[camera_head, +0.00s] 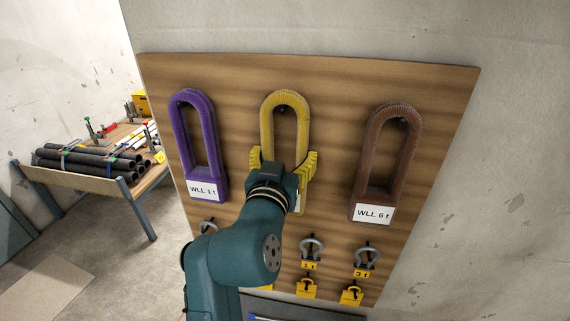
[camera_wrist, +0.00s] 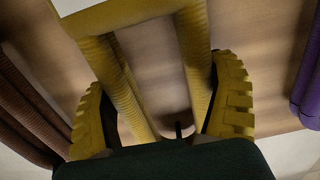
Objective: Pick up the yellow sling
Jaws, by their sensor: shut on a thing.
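The yellow sling (camera_head: 284,103) hangs as a loop on the wooden board, between a purple and a brown sling. My gripper (camera_head: 283,165) is at the lower part of the yellow sling, with its yellow ribbed fingers on either side of it. In the wrist view, the two legs of the yellow sling (camera_wrist: 197,62) run between the fingers of my gripper (camera_wrist: 163,105), which is shut on them. My gripper and wrist hide most of the sling's lower end and label in the head view.
The purple sling (camera_head: 196,138), labelled WLL 1 t, hangs left. The brown sling (camera_head: 385,155), labelled WLL 6 t, hangs right. Shackles (camera_head: 311,249) and yellow tags (camera_head: 306,288) hang below on the board (camera_head: 335,85). A workbench (camera_head: 85,181) with dark pipes (camera_head: 85,163) stands far left.

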